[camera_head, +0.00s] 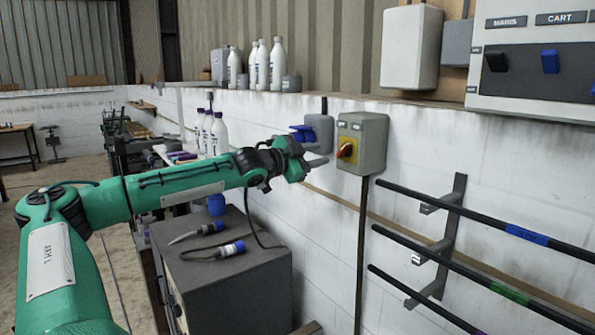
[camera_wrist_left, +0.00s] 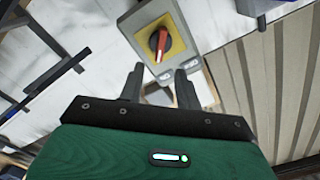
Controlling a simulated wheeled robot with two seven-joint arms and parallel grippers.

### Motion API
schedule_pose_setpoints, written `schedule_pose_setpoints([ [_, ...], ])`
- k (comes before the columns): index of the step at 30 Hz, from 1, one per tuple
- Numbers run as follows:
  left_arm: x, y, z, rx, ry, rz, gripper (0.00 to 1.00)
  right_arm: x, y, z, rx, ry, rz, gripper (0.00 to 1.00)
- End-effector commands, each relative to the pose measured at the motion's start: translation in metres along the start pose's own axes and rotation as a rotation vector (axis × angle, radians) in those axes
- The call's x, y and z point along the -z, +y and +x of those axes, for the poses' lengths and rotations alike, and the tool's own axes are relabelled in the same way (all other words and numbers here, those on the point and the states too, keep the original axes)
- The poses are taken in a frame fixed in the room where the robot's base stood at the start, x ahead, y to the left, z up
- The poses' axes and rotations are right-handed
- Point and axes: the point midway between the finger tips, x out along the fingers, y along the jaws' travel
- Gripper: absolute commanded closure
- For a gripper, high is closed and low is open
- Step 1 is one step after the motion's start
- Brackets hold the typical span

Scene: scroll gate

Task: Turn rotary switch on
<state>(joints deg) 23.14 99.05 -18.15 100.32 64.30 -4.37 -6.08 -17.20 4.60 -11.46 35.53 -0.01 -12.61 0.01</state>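The rotary switch is a red-orange knob (camera_head: 345,150) on a yellow plate (camera_head: 348,144), mounted on a grey box (camera_head: 371,145) on the white brick wall. In the left wrist view the knob (camera_wrist_left: 159,44) lies just beyond the fingers, its handle running along the picture's height with a slight tilt. My left gripper (camera_head: 318,162) is close to the left of the box in the head view, apart from the knob. In the wrist view its two dark fingers (camera_wrist_left: 158,80) are spread with nothing between them. My right gripper is not in view.
A blue socket (camera_head: 302,133) on a grey box sits beside the switch. Black rails (camera_head: 450,255) stick out at right. A dark cabinet (camera_head: 235,285) with blue-ended cable plugs (camera_head: 229,249) stands below my arm. White bottles (camera_head: 277,65) line the ledge above.

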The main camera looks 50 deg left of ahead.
Motion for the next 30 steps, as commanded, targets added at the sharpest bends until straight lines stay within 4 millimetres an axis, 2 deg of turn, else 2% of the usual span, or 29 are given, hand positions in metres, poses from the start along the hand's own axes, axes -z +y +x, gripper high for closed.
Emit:
schedule_pose_setpoints([
  [1,-0.003,0.003,-0.005,-0.001,-0.001,0.007,0.66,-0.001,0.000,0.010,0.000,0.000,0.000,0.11],
  [6,-0.002,0.002,-0.023,0.000,-0.001,0.008,0.66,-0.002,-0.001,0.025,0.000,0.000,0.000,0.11],
  [15,-0.001,0.001,-0.049,0.000,-0.001,0.004,0.66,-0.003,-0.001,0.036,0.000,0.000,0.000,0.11],
  [30,0.000,0.000,-0.056,-0.001,-0.001,0.000,0.66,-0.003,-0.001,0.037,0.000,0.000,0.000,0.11],
])
